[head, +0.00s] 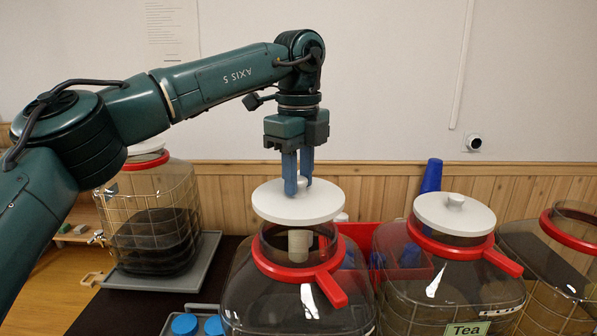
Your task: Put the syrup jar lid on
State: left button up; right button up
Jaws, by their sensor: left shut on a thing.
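My left gripper (298,190) points straight down with its blue fingers shut on the knob of a round white lid (298,207). The lid is roughly level over the mouth of the middle jar (300,300), a clear jar with a red collar (297,272). The lid looks a little above the glass neck and hides the back of the rim; I cannot tell the exact gap. A pale piece shows inside the neck. No name label shows on this jar, so I cannot read that it is syrup. My right gripper is out of view.
A jar labelled Tea (450,285) with a white lid stands close on the right. Another jar (560,260) at the right edge has no lid visible. A lidded jar (155,215) stands back left. A red bin (365,238) and blue cups (431,176) are behind.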

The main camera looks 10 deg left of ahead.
aim_at(299, 199)
pick_arm(q)
jog(key=shift+f+b, duration=0.4)
jog(key=shift+f, duration=0.4)
jog(key=shift+f+b, duration=0.45)
jog(key=shift+f, duration=0.15)
jog(key=shift+f+b, duration=0.4)
jog(key=shift+f, duration=0.2)
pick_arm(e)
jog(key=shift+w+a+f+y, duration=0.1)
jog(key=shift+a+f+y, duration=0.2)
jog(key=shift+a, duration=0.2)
pick_arm(q)
jog(key=shift+f, duration=0.35)
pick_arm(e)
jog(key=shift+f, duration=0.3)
pick_arm(q)
jog(key=shift+f+b, duration=0.65)
jog(key=shift+b, duration=0.1)
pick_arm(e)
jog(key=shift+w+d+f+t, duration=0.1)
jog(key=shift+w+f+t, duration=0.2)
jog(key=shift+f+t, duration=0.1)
pick_arm(q)
jog(key=shift+r, duration=0.1)
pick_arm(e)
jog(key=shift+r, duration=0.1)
